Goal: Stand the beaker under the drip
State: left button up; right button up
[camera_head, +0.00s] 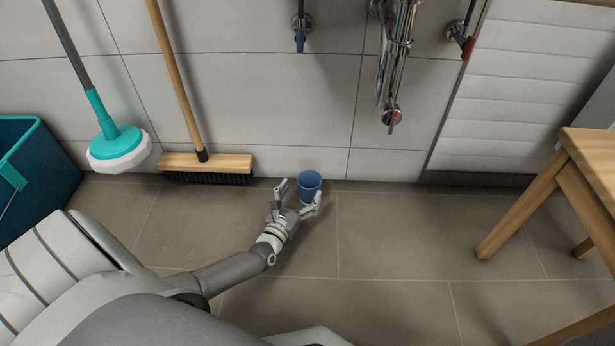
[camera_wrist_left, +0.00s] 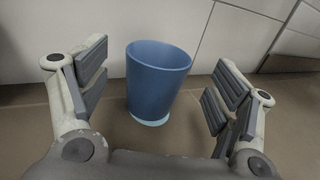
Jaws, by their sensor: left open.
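A blue beaker (camera_head: 309,182) stands upright on the tiled floor close to the wall. In the left wrist view the blue beaker (camera_wrist_left: 155,82) has a paler base and appears between my open fingers, a little beyond them. My left gripper (camera_head: 298,194) is open, with one finger on each side of the beaker; the fingers look apart from it in the left wrist view (camera_wrist_left: 158,90). A blue-handled tap (camera_head: 300,30) is on the wall above the beaker. No drip can be made out. My right gripper is not in view.
A broom (camera_head: 207,163) and a teal mop (camera_head: 118,145) lean at the left, beside a teal bucket (camera_head: 38,160). Chrome pipework (camera_head: 392,70) hangs on the wall. A wooden table (camera_head: 585,165) stands at the right. The middle floor is clear.

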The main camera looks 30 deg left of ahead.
pick_arm(q)
jog(key=s, duration=0.2)
jog(key=s+p, duration=0.1)
jog(key=s, duration=0.1)
jog(key=s+d, duration=0.1)
jog(key=s, duration=0.1)
jog(key=shift+p, duration=0.3)
